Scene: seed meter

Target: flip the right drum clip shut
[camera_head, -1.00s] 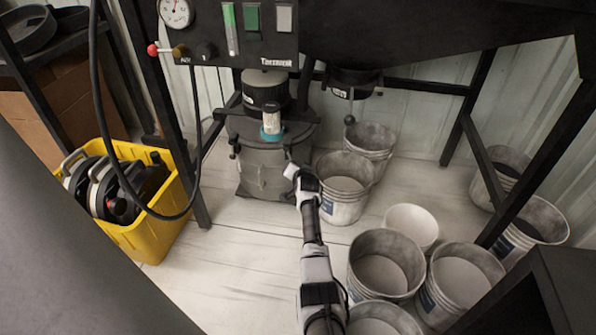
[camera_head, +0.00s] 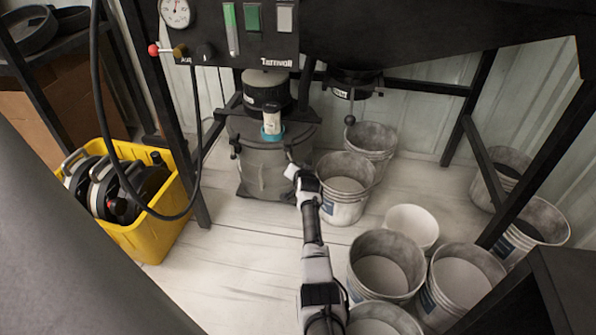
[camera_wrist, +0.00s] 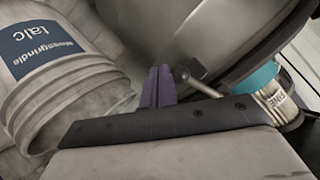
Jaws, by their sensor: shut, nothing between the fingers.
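The grey drum (camera_head: 262,172) stands under the machine, with a dark clip on its left (camera_head: 234,147). The right drum clip (camera_head: 289,154) is a small dark piece at the rim, just above my gripper (camera_head: 291,172). My gripper's purple fingers (camera_wrist: 157,84) are together and empty, just left of the knob. I cannot tell whether they touch it. The clip's far end is partly hidden.
A bucket labelled talc (camera_wrist: 50,75) stands close beside my gripper; it shows right of the drum (camera_head: 343,195). Several more buckets fill the right side. A yellow crate (camera_head: 155,232) stands left. Floor between crate and my arm (camera_head: 235,265) is clear.

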